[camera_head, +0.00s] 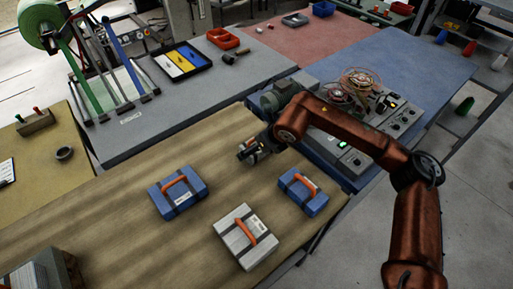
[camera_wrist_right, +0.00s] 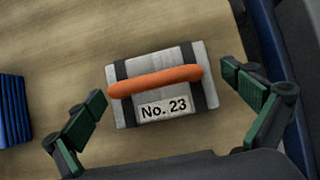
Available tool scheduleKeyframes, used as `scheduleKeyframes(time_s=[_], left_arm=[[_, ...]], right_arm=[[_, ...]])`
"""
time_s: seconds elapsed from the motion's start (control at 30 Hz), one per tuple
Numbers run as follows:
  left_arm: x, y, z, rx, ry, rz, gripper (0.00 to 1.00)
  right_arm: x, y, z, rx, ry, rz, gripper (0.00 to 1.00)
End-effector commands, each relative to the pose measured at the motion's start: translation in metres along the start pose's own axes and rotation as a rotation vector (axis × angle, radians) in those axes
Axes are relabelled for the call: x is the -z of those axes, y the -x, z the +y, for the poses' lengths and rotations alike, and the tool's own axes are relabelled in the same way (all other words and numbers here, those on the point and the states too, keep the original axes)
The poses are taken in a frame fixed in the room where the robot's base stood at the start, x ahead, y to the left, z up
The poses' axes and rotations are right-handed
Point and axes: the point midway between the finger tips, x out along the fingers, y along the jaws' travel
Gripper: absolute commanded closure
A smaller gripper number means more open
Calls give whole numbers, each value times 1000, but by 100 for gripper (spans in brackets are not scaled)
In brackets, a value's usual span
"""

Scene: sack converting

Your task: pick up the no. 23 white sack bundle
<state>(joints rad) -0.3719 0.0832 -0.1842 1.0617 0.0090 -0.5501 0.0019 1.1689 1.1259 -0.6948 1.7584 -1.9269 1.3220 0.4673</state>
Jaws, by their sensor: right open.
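The white sack bundle (camera_head: 240,248) lies flat on the wooden table, with dark straps and an orange handle across its top. In the right wrist view the bundle (camera_wrist_right: 150,65) carries a label reading "No. 23". My right gripper (camera_head: 250,152) is open and empty, above the table in the head view. In the right wrist view its green-padded fingers (camera_wrist_right: 165,85) are spread on either side of the white bundle, apart from it. My left gripper is not in view.
Two blue bundles with orange handles, one left (camera_head: 187,203) and one right (camera_head: 316,203), lie near the white one. A grey stack (camera_head: 40,272) stands at the front left. A machine with control panels (camera_head: 350,150) stands behind my right arm.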

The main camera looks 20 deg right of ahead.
Motion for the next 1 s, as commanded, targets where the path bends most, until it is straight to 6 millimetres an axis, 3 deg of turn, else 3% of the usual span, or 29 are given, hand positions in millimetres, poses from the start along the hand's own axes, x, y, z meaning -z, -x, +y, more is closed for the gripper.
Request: scheduleKeyframes(time_s=[0.17,0.8,1.0], left_arm=[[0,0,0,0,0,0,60],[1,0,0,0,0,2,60],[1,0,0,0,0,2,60]], right_arm=[[0,1,0,1,0,-1,1],[0,1,0,1,-1,0,45],[0,1,0,1,-1,-1,45]])
